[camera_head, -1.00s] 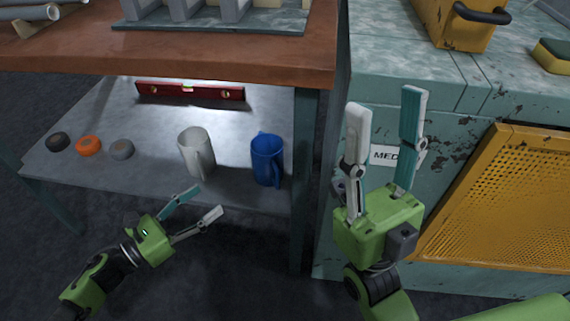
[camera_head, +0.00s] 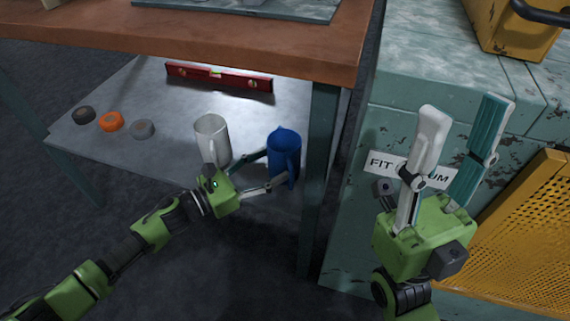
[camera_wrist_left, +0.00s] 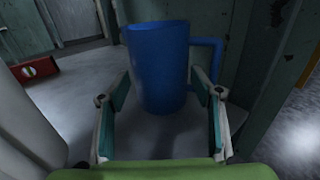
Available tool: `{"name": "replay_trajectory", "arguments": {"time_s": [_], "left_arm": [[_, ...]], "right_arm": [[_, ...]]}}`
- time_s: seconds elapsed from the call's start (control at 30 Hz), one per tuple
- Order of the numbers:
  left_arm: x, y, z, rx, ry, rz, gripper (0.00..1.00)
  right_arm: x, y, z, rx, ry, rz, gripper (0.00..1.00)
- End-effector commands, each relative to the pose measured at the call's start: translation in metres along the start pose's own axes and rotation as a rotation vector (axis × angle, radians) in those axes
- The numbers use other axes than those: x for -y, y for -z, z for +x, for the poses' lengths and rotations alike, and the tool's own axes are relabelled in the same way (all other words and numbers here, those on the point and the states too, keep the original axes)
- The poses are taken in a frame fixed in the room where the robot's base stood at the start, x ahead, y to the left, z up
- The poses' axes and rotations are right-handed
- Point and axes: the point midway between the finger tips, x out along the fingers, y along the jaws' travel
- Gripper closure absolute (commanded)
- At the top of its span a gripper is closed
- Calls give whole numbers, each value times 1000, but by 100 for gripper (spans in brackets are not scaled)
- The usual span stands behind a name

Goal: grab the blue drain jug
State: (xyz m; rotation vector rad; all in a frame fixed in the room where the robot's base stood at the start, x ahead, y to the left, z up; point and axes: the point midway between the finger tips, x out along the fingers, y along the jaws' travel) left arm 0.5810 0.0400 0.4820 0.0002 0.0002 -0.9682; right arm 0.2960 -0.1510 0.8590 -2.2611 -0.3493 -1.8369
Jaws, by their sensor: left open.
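The blue drain jug (camera_head: 284,150) stands upright on the lower shelf, near its right front edge. My left gripper (camera_head: 277,169) is open at the jug, with its fingers pointing right toward it. In the left wrist view the jug (camera_wrist_left: 159,70) stands upright between and just beyond the two open fingers of the left gripper (camera_wrist_left: 162,125). The jug's handle (camera_wrist_left: 208,60) is on its right side there, above the right finger. I cannot tell whether a finger touches the jug. My right gripper (camera_head: 464,130) is open and empty, raised in front of the teal cabinet.
A red level (camera_head: 218,78) lies behind. Black, orange and grey rings lie at the shelf's left. A table leg (camera_head: 318,170) stands close right of the blue jug; the wooden tabletop (camera_head: 200,40) overhangs the shelf.

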Motion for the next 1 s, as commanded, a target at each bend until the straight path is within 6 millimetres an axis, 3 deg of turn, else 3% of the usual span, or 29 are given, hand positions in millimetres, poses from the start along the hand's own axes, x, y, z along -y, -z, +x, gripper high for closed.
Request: {"name": "replay_trajectory", "arguments": {"time_s": [0.23, 0.53, 0.67, 1.0], "left_arm": [[0, 1, 36, 2, 1, 1, 41], [0, 1, 42, 0, 1, 0, 41], [0, 1, 41, 1, 1, 0, 69], [0, -4, 41, 2, 1, 1, 69]], "right_arm": [[0, -4, -12, 6, 1, 0, 60], [1, -2, -3, -21, 11, -2, 60], [0, -2, -3, -23, 11, -2, 60], [0, -1, -3, -16, 6, -2, 60]]}}
